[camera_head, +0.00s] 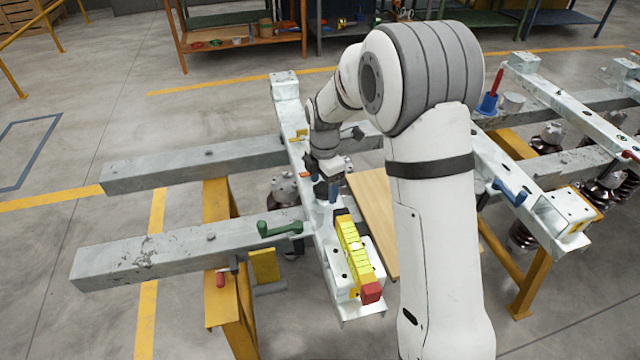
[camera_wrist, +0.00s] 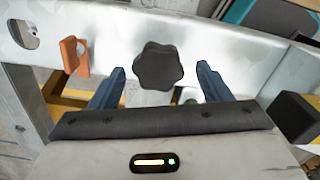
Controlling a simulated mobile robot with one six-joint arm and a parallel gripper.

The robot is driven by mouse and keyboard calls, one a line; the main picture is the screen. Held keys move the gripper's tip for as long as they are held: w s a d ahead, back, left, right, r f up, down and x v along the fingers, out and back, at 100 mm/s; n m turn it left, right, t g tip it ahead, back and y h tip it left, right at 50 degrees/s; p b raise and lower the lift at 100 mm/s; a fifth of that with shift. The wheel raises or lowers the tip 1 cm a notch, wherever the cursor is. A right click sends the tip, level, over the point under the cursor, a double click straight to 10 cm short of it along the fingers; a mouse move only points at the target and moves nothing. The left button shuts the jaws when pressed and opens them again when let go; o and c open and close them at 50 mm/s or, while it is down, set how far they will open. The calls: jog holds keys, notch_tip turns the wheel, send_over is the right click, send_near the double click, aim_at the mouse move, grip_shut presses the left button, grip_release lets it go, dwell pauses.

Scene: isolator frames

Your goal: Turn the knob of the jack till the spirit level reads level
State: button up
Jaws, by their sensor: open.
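The dark lobed knob (camera_wrist: 160,68) shows in the wrist view, in front of a pale metal beam. My gripper (camera_wrist: 161,72) is open, with one blue finger on each side of the knob and a visible gap on both sides. In the head view my gripper (camera_head: 327,190) points down at the white beam, and the knob cannot be made out there. The yellow spirit level (camera_head: 352,247) with a red end (camera_head: 371,292) lies along the near part of that beam. Its bubble is too small to read.
A green handle (camera_head: 279,229) lies left of the level. Grey cross beams (camera_head: 170,245) rest on yellow stands (camera_head: 228,315). A wooden board (camera_head: 372,200) is right of the beam. In the wrist view, an orange bracket (camera_wrist: 72,56) and a black block (camera_wrist: 292,118) flank the fingers.

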aim_at(324, 188)
notch_tip(324, 188, up, 8)
jog(key=shift+f, duration=0.15)
dwell(0.6)
jog(key=s+d+r+m+t+p, duration=0.1)
jog(key=s+d+r+m, duration=0.2)
jog(key=s+d+m, duration=0.2)
jog(key=s+d+r+m+t+p, duration=0.1)
jog(key=s+d+r+m, duration=0.2)
jog(key=s+m, duration=0.8)
jog(key=s+d+r+m+p, duration=0.1)
jog(key=s+d+r+m, duration=0.3)
jog(key=s+d+m, duration=0.3)
jog(key=s+m, duration=0.1)
jog(key=s, duration=0.2)
jog(key=shift+d+t, duration=0.25)
jog(key=shift+t, duration=0.15)
